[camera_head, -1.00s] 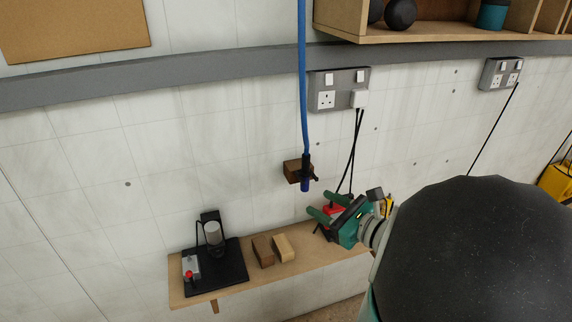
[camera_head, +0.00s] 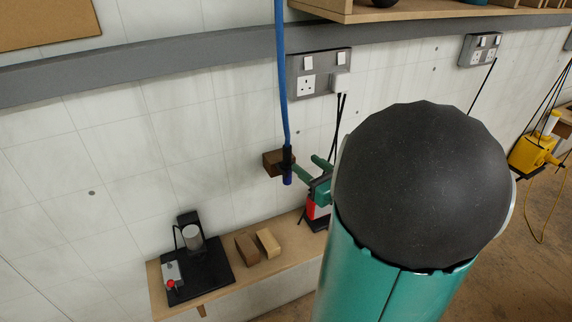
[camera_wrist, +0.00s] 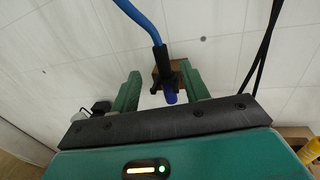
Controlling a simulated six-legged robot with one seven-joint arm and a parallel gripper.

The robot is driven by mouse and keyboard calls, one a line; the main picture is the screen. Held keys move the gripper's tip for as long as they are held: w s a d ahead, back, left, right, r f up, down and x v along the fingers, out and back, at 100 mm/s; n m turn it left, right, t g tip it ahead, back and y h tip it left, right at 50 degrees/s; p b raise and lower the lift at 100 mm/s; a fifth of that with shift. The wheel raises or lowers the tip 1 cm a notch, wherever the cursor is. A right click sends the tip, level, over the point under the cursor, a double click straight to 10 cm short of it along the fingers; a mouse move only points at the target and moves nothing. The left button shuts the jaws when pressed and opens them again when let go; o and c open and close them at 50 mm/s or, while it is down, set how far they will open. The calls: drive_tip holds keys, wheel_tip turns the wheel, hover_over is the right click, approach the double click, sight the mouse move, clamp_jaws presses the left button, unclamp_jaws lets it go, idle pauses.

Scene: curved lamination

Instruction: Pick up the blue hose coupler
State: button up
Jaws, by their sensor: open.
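The blue hose coupler (camera_head: 287,166) hangs at the lower end of a blue hose (camera_head: 283,90), with a dark collar held at a brown wooden block (camera_head: 272,162) on the wall. In the wrist view the coupler (camera_wrist: 170,90) sits between the two green fingers of my gripper (camera_wrist: 161,92), the hose rising up and left from it. My gripper (camera_head: 311,168) is open, its fingers on either side of the coupler in the wrist view. I cannot tell whether either finger touches it. My dark arm joint hides part of the gripper in the head view.
A wooden shelf (camera_head: 225,280) below holds a black device stand (camera_head: 205,272), a brown block (camera_head: 247,249), a tan block (camera_head: 268,243) and a red object (camera_head: 313,210). A socket panel (camera_head: 318,72) with hanging black cables is right of the hose. Yellow equipment (camera_head: 532,152) stands far right.

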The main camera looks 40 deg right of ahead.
sight(288, 146)
drive_tip(key=w, duration=0.6)
drive_tip(key=w+d, duration=0.1)
drive_tip(key=w, duration=0.2)
drive_tip(key=shift+w, duration=0.15)
clamp_jaws()
drive_tip(key=shift+r, duration=0.15)
drive_tip(key=shift+r, duration=0.35)
drive_tip(key=shift+r, duration=0.2)
